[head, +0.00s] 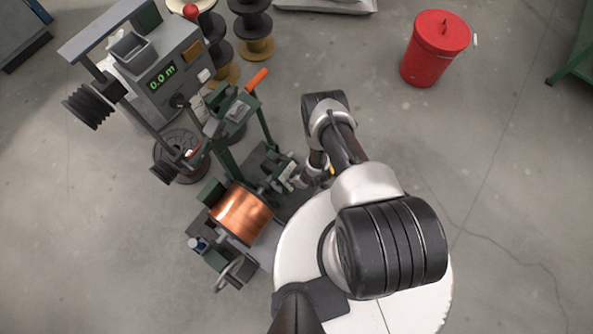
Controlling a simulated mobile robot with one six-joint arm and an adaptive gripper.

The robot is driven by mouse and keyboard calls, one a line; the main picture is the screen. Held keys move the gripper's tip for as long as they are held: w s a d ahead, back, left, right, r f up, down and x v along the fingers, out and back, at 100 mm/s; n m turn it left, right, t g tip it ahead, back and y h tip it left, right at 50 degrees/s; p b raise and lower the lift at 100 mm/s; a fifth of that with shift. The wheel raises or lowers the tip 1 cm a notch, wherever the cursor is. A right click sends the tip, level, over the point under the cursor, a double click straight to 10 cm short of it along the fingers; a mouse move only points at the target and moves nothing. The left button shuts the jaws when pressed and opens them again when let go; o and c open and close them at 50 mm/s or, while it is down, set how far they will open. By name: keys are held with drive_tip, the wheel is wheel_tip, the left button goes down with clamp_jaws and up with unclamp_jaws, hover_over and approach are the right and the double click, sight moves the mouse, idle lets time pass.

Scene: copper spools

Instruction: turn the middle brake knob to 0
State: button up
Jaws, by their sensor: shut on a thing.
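My gripper (287,180) is at the green spool stand, just above and right of the copper spool (241,213). It is small and partly covered by my own arm in this view. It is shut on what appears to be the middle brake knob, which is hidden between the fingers. The knob's marks and pointer cannot be read from here. The copper spool lies on its side in the stand, close to the gripper.
A grey machine (176,68) with a green "0.0 m" display stands at the upper left. An orange-handled lever (257,79) rises beside it. Dark spools (252,25) stand behind. A red bin (435,47) is at the upper right. The right floor is largely clear.

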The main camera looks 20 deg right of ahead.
drive_tip(key=n, duration=0.1)
drive_tip(key=n+t+h+p, duration=0.1)
drive_tip(key=shift+s+a+n, duration=0.15)
drive_tip(key=shift+s+n, duration=0.05)
drive_tip(key=shift+n, duration=0.2)
drive_tip(key=shift+f+n+t+h+b, duration=0.15)
drive_tip(key=shift+n+t+h+b, duration=0.3)
drive_tip(key=shift+n, duration=0.35)
drive_tip(key=shift+n+t, duration=0.45)
drive_tip(key=shift+n, duration=0.25)
drive_tip(key=shift+b, duration=0.3)
drive_tip(key=o, duration=1)
drive_tip(key=shift+v, duration=3.85)
